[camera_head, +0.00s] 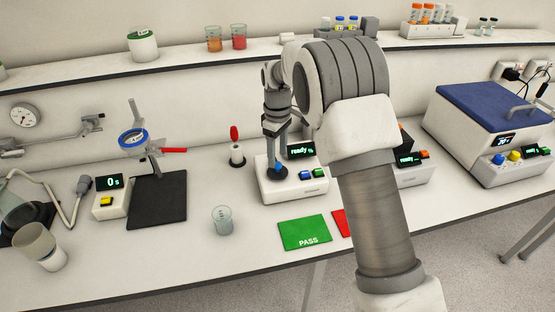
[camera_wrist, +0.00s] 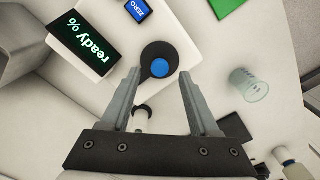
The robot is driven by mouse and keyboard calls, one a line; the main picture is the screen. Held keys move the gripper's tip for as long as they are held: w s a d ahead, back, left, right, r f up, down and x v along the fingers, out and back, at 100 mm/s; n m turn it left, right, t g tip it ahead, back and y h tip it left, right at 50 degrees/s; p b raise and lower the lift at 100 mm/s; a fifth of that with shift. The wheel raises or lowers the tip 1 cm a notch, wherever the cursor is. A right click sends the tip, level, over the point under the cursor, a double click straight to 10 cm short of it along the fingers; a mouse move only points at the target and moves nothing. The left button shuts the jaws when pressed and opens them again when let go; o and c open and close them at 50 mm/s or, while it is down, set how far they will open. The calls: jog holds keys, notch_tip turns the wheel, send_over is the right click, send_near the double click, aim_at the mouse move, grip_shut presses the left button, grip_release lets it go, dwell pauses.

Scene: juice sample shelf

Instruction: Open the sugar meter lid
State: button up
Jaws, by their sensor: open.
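The sugar meter (camera_head: 292,190) is a white box on the bench with a lit display reading "ready %" (camera_head: 301,151). Its lid is a black disc (camera_wrist: 158,50) with a blue knob (camera_wrist: 160,67), lying flat on the meter's top. In the head view the blue knob (camera_head: 277,168) shows just below my fingertips. My gripper (camera_head: 277,158) points down over the lid and is open. In the wrist view my gripper (camera_wrist: 160,78) has its two fingertips on either side of the knob's lower edge, with nothing between them. I cannot tell the exact height above the knob.
A green PASS mat (camera_head: 305,233) and a partly hidden red mat (camera_head: 342,222) lie in front of the meter. A beaker (camera_head: 222,220) stands to the left. A red-topped stand (camera_head: 235,148) is close behind. Another instrument (camera_head: 412,172) stands to the right, partly behind my arm.

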jog(key=shift+f, duration=1.4)
grip_shut()
dwell(0.4)
